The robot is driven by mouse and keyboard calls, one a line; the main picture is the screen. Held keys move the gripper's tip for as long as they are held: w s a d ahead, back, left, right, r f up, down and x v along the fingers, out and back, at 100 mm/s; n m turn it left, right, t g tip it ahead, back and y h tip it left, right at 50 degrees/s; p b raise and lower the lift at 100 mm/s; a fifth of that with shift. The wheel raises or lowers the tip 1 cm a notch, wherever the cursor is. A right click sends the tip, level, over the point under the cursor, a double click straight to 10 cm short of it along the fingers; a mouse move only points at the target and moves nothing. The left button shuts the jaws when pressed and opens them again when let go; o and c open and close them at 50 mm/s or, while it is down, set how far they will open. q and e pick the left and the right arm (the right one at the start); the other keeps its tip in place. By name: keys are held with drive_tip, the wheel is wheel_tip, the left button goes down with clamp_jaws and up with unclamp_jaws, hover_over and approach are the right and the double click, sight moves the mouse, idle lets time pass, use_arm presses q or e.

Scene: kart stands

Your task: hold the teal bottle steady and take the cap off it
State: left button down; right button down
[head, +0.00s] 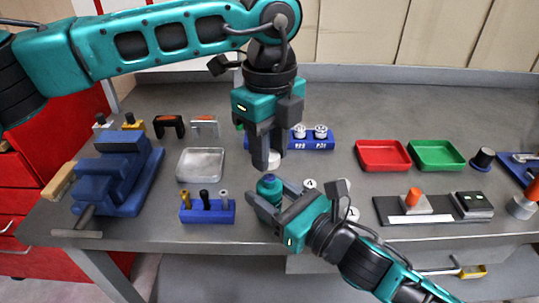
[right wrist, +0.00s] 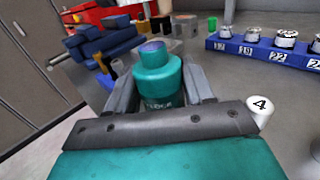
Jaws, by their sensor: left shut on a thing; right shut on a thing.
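The teal bottle (head: 268,186) stands upright between the fingers of my right gripper (head: 269,192), which is shut on it. In the right wrist view the bottle (right wrist: 158,80) shows a bare top with a bluish-purple round end and no cap on it. My left gripper (head: 268,161) points down just above the bottle, shut on a small white cap (head: 274,160). The cap is partly hidden by the fingers and appears apart from the bottle.
A blue holder (head: 207,214) with several small tools stands left of the bottle, with a grey tray (head: 200,164) behind it. A blue vise (head: 115,180) is farther left. White numbered pieces (head: 352,213) stand close right of the bottle. Red (head: 382,155) and green (head: 436,155) trays lie farther right.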

use_arm(q)
drive_tip(key=shift+r, duration=0.95)
use_arm(e)
drive_tip(key=shift+c, duration=1.7)
unclamp_jaws()
